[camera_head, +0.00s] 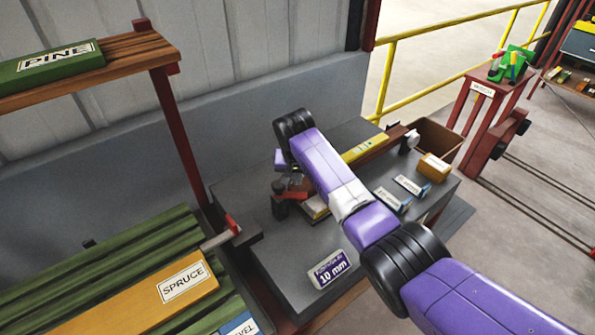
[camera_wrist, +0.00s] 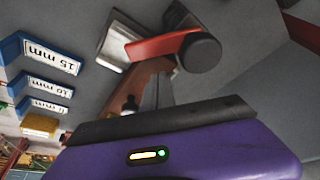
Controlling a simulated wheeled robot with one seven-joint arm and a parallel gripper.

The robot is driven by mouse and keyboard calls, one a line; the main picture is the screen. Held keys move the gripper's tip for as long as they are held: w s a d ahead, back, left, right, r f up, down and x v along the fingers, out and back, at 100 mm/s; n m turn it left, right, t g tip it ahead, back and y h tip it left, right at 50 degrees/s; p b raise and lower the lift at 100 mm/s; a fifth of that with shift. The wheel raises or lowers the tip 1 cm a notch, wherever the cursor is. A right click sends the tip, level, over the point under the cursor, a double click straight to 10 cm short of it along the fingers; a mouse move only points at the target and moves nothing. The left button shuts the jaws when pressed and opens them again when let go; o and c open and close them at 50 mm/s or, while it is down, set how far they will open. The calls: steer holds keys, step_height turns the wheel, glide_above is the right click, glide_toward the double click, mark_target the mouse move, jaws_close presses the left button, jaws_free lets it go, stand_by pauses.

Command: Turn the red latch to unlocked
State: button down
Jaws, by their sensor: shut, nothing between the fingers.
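The red latch (camera_wrist: 160,46) shows in the wrist view as a short red lever, reaching left from a dark round knob (camera_wrist: 199,52). In the head view the red latch (camera_head: 297,184) is a small red part on the grey bench, partly hidden by my arm. My gripper (camera_wrist: 157,88) is shut, with its narrow grey fingers just below the latch in the wrist view. I cannot tell whether the fingertips touch it. In the head view the fingertips are hidden behind my wrist. A pale metal plate (camera_wrist: 114,44) lies beside the lever.
A rack with green boards and a SPRUCE board (camera_head: 130,301) is at the left.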

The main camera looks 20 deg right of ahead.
mark_target(298, 197)
steer(key=shift+s+a+p, duration=0.25)
steer(key=shift+s, duration=0.3)
steer(key=shift+s+a+p, duration=0.2)
steer(key=shift+s+p, duration=0.05)
steer(key=shift+s, duration=0.3)
steer(key=shift+s+a+m, duration=0.1)
steer(key=shift+s+m, duration=0.25)
steer(key=shift+m, duration=0.35)
steer(key=shift+s+a+m+g+h, duration=0.1)
steer(key=shift+s+m+g+h, duration=0.2)
steer(key=shift+m+h, duration=0.15)
steer(key=m, duration=0.1)
steer(key=s+m, duration=0.1)
steer(key=m, duration=0.1)
steer(key=s+a+m+g+h, duration=0.1)
steer(key=m, duration=0.1)
steer(key=shift+s+a+p, duration=0.25)
steer(key=shift+s+p, duration=0.05)
steer(key=shift+p, duration=0.2)
steer(key=shift+s+a, duration=0.1)
steer(key=shift+a, duration=0.05)
